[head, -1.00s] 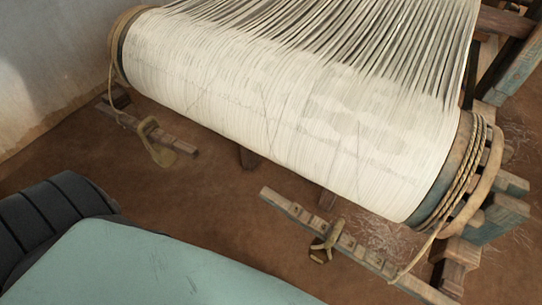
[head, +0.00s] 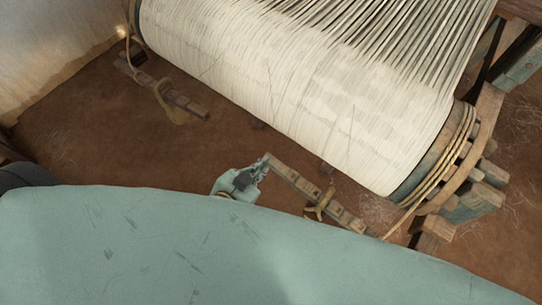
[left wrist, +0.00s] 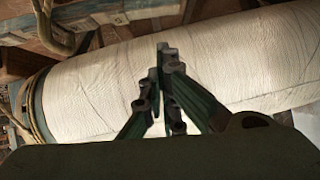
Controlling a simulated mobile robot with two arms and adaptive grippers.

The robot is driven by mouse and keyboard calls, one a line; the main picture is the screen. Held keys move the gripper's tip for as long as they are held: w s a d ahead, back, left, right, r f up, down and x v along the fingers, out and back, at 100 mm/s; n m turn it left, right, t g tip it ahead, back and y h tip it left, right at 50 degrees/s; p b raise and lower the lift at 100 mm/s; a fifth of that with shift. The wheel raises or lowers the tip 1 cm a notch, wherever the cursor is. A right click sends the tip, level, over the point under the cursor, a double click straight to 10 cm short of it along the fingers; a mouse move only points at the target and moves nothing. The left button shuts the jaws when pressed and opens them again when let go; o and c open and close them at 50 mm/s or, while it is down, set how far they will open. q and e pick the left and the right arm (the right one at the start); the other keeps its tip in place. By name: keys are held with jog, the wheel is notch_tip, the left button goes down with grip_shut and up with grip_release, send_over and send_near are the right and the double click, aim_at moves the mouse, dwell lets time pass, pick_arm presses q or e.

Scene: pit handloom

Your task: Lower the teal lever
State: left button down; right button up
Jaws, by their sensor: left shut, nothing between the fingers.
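No lever that is clearly teal shows. Worn teal-painted timber (head: 478,204) sits at the right end of the warp beam in the head view, and I cannot tell whether it belongs to the lever. My left gripper (head: 258,168) shows beyond my large teal body part, at the near left end of a notched wooden bar (head: 292,179). I cannot tell if it touches the bar. In the left wrist view, its dark fingers (left wrist: 162,68) are shut and empty, in front of the white warp roll (left wrist: 190,65). My right gripper is not in view.
The white warp beam (head: 300,85) spans the upper middle, with rope (head: 437,165) wound at its right end. A rope loop (head: 319,204) is tied round the notched bar. Another bar (head: 185,101) lies at left, near the wall (head: 60,50). Brown floor (head: 110,130) is clear between.

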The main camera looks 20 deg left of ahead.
pick_arm(q)
jog(key=x, duration=0.4)
jog(key=f+x, duration=0.1)
jog(key=x, duration=0.2)
jog(key=s+p+x, duration=0.1)
jog(key=x, duration=0.3)
jog(key=shift+w+a+f, duration=0.25)
jog(key=shift+f, duration=0.35)
jog(key=shift+w+f, duration=0.1)
jog(key=shift+f, duration=0.4)
jog(key=shift+f, duration=0.1)
